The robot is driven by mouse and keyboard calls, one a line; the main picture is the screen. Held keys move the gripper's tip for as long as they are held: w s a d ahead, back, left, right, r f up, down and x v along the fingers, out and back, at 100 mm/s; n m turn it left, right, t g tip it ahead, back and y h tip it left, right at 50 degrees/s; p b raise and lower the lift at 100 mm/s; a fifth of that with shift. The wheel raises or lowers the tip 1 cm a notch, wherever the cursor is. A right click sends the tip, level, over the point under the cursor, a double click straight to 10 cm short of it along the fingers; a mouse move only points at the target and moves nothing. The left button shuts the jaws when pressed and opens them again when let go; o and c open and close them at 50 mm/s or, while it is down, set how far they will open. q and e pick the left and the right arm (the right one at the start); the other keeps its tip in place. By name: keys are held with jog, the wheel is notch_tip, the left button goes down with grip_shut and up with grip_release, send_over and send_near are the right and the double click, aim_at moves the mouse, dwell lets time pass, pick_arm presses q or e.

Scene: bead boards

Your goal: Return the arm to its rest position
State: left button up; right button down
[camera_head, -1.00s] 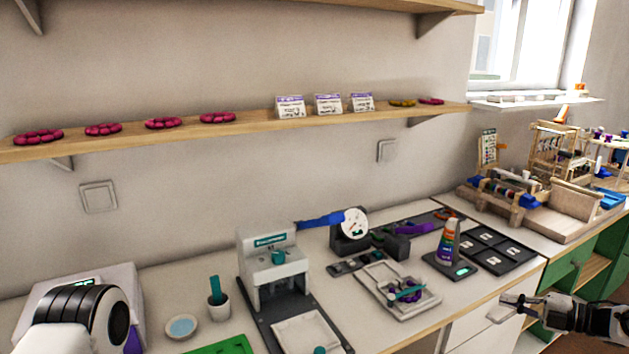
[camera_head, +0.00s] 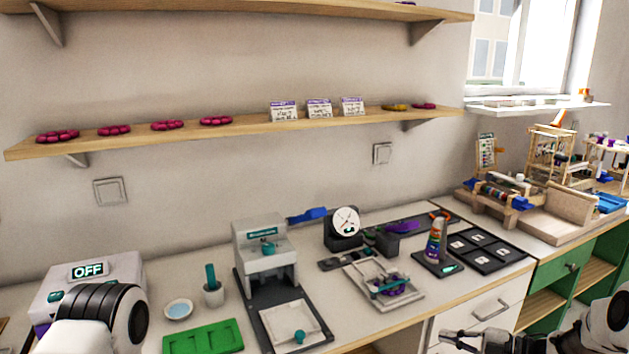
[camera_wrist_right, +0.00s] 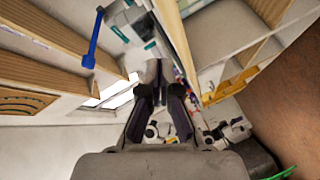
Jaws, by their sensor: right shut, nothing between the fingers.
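My right arm (camera_head: 600,325) enters at the lower right of the head view. Its dark right gripper (camera_head: 448,338) points left, low in front of the white drawers and apart from the counter. The right wrist view shows the same gripper (camera_wrist_right: 158,72) with its fingers together and nothing between them. My left arm (camera_head: 95,325) shows at the lower left as a white and black joint in front of the counter. The left gripper is outside the view.
The counter holds a white press (camera_head: 263,250), a green tray (camera_head: 203,338), a small dial clock (camera_head: 345,220), a striped cone (camera_head: 434,240) and a black sectioned tray (camera_head: 482,250). White drawers (camera_head: 485,310) and green cabinets (camera_head: 555,268) stand below. A shelf (camera_head: 250,122) runs above.

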jog(key=s+a+f+m+h, duration=0.4)
jog(key=s+a+f+m, duration=0.55)
jog(key=a+f, duration=0.4)
jog(key=s+a+f+m+g+h, duration=0.1)
jog(key=s+f+m+g+h, duration=0.35)
jog(key=s, duration=0.85)
jog(key=s+d+m+g+h, duration=0.2)
jog(key=s+m, duration=0.3)
jog(key=s, duration=0.3)
jog(key=s+d+m+g+h, duration=0.2)
jog(key=s+d+m, duration=0.3)
jog(key=s, duration=0.4)
jog(key=shift+s+f+m+h, duration=0.2)
jog(key=shift+s+m+h, duration=0.1)
jog(key=shift+h, duration=0.15)
